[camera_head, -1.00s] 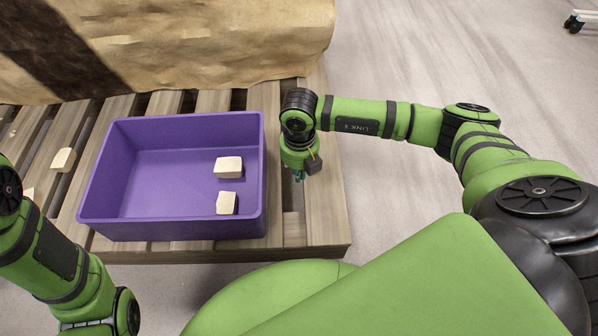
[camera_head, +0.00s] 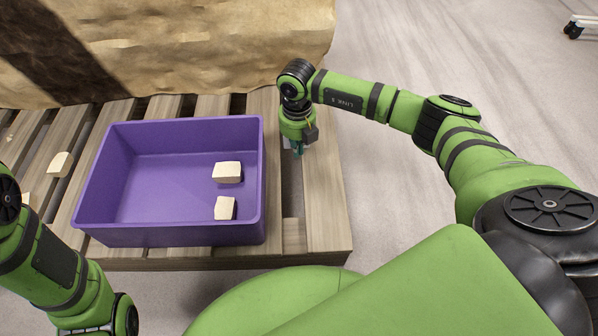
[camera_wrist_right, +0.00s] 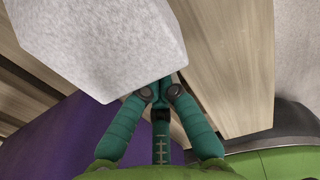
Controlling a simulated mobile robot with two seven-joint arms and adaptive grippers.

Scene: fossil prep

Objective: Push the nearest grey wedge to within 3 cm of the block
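A pale grey, flat-faced piece (camera_wrist_right: 110,45) fills the upper left of the right wrist view; I cannot tell its full shape or whether it is a wedge. My right gripper (camera_wrist_right: 160,92) has its teal fingers drawn together at the tips, with nothing seen between them. The piece overlaps the fingertips in that view, so contact is unclear. In the head view the right gripper (camera_head: 298,150) points down over the pallet, right of the purple bin. Only a small pale sliver (camera_head: 287,143) shows beside it there. No block can be told for sure. My left gripper is out of view.
The purple bin (camera_head: 85,215) holds two cream pieces (camera_head: 227,172) (camera_head: 225,208). Another cream piece (camera_head: 60,164) lies on the pallet left of it. The slatted wooden pallet (camera_head: 325,215) has bare boards right of the bin. A large tan wrapped mass (camera_head: 200,45) stands behind.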

